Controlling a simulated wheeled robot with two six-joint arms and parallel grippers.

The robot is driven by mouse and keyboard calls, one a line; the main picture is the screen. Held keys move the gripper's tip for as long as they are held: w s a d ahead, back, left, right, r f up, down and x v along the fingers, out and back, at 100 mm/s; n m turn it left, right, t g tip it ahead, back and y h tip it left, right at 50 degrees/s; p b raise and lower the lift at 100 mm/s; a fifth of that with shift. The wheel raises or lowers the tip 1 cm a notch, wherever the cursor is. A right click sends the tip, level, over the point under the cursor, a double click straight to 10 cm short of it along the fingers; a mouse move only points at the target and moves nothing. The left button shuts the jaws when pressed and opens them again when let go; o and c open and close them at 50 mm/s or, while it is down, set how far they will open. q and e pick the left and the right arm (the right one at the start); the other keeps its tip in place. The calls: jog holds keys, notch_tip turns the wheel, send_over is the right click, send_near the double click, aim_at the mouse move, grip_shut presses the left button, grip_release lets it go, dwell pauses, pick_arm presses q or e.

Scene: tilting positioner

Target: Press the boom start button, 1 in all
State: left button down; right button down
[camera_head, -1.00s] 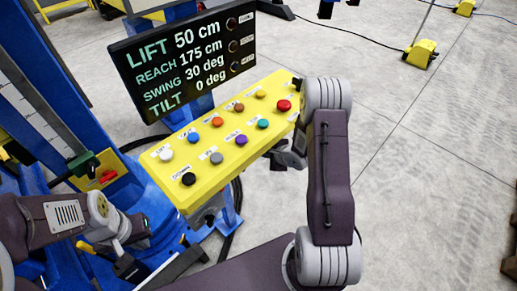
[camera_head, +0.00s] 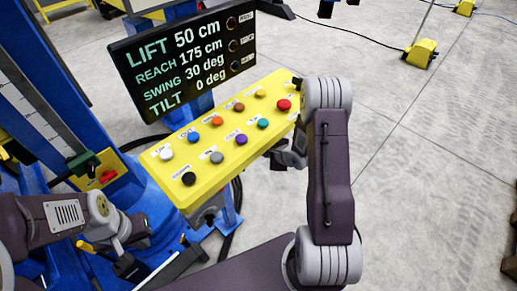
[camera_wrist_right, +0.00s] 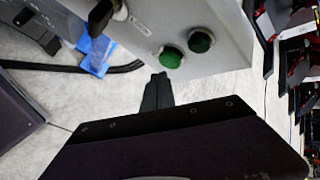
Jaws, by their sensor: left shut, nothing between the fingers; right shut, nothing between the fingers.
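My left gripper (camera_head: 130,268) is shut, low at the left.
The yellow panel (camera_head: 205,180) has two rows of coloured buttons. Behind it a black display (camera_head: 190,60) reads lift 50 cm, reach 175 cm, swing 30 deg, tilt 0 deg. Blue machine frame (camera_head: 50,60) stands at the left. Open concrete floor lies to the right.

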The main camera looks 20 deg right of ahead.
dwell(0.8)
jog(key=shift+w+a+p, duration=0.15)
jog(key=shift+w+p, duration=0.25)
jog(key=shift+w+a+p, duration=0.2)
jog(key=shift+w+p, duration=0.1)
jog(key=shift+w, duration=0.15)
dwell(0.6)
dwell(0.3)
jog(key=shift+s+d+p, duration=0.3)
jog(key=shift+s+d, duration=0.05)
jog(key=shift+s, duration=0.45)
